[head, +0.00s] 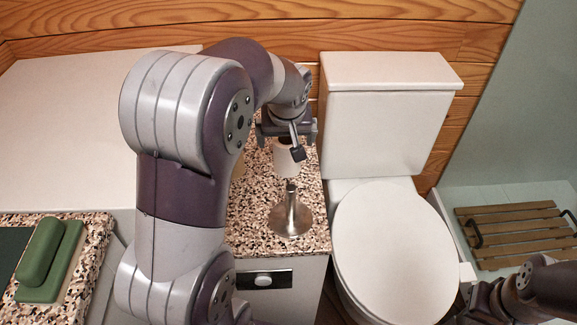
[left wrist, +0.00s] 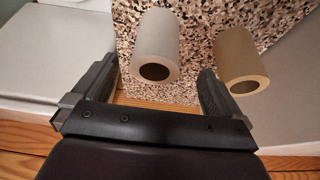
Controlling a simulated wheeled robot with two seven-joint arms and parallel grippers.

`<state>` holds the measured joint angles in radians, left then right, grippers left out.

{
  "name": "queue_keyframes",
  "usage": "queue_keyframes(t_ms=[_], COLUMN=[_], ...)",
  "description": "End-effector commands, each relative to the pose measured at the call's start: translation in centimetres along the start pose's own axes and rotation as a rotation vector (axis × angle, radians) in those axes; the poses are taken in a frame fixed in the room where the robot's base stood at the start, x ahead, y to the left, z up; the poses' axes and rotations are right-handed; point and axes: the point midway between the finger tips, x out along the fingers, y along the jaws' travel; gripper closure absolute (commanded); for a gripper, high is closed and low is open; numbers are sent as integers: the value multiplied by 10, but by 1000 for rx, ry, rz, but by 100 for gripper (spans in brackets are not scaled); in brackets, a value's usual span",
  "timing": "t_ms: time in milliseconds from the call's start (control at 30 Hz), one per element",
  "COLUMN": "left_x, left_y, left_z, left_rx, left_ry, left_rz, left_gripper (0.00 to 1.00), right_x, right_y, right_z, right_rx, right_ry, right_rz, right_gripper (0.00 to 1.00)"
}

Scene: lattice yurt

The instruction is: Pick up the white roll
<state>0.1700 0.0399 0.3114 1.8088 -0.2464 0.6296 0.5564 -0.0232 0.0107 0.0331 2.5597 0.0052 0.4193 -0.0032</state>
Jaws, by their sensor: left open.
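The white roll (head: 286,161) stands on the speckled counter, directly below my left gripper (head: 287,132) in the head view. In the left wrist view the white roll (left wrist: 157,40) shows its hollow end and lies between the two fingers of the left gripper (left wrist: 158,70). The gripper is open, with gaps visible on both sides of the roll. In the head view the gripper and wrist hide the roll's top. My right gripper does not show; only part of my right arm is at the lower right.
A tan roll (left wrist: 240,60) stands just outside one finger, mostly hidden in the head view. A metal stand (head: 291,217) is in front of the white roll. A toilet (head: 393,245) is right of the counter (head: 250,230). A green object (head: 50,262) lies at left.

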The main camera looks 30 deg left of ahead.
Motion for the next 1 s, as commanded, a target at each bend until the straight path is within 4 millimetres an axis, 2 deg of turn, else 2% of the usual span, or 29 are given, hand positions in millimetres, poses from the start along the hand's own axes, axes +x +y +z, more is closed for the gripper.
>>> queue_keyframes(t_ms=[33,233,433,533,733,767,900,933,1000], left_x=[13,39,76,84,84,84,84,84,84], left_y=[0,1,5,5,5,5,5,5,5], left_z=[2,0,-1,-2,-3,-3,-3,-3,-3], left_rx=[0,1,1,1,2,2,2,2,2], left_ry=[-2,-1,-1,0,1,1,0,0,0], left_rz=[-1,1,1,1,2,2,2,2,2], left_gripper=[0,0,0,0,0,3,49,54,54], right_x=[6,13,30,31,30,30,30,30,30], right_y=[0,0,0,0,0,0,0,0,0], right_z=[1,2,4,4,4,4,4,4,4], right_rx=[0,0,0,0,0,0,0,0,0], right_ry=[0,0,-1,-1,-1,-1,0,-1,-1], right_rz=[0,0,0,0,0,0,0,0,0], right_gripper=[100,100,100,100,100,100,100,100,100])
